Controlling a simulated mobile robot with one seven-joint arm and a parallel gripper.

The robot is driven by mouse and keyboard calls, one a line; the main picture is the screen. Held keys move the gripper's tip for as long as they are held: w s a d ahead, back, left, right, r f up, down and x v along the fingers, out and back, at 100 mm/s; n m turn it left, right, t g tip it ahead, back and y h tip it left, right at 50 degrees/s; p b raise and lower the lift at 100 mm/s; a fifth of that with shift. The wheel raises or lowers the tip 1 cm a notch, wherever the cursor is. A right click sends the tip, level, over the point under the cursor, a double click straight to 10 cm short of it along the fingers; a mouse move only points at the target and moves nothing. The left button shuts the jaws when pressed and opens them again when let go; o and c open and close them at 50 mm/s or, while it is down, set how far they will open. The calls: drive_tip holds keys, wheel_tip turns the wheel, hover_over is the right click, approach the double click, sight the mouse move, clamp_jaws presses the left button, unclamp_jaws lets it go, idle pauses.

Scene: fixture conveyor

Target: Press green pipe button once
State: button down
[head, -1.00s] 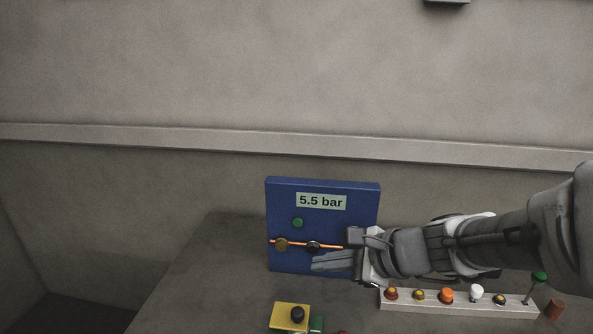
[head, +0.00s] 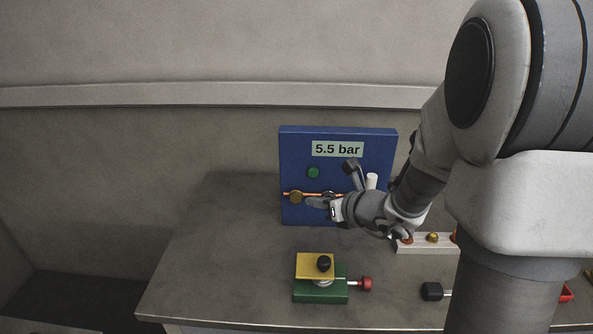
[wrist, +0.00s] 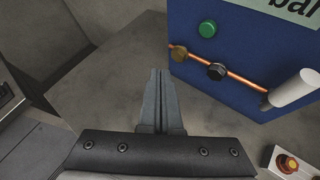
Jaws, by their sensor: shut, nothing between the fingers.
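The green button (head: 313,172) is a small round disc on the upright blue panel (head: 345,135), below a "5.5 bar" label. It sits above a copper pipe (head: 310,194) with a brass fitting (head: 296,197) and a dark fitting. In the wrist view the green button (wrist: 207,29) is at the upper right, with the pipe (wrist: 238,78) below it. My gripper (head: 308,203) is in front of the panel's lower part, below the button and apart from it. In the wrist view its fingers (wrist: 158,75) are together, empty, pointing left of the panel.
A white cylindrical handle (wrist: 294,88) stands out at the panel's right. A strip of buttons (head: 425,248) lies right of the panel, partly behind my arm. A green and yellow block (head: 320,292) with a red knob (head: 366,284) stands nearer. The table's left side is clear.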

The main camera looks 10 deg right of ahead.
sight(313, 172)
drive_tip(key=shift+w+f+m, duration=0.35)
drive_tip(key=shift+f+m, duration=0.1)
drive_tip(key=shift+m, duration=0.05)
drive_tip(key=w+d+p, duration=0.1)
drive_tip(key=w+p, duration=0.1)
drive_tip(key=w, duration=0.6)
drive_tip(key=shift+w+d, duration=0.3)
drive_tip(key=shift+d, duration=0.05)
drive_tip(key=shift+w, duration=0.15)
idle(1.8)
drive_tip(key=shift+w+d, duration=0.1)
drive_tip(key=shift+w, duration=0.15)
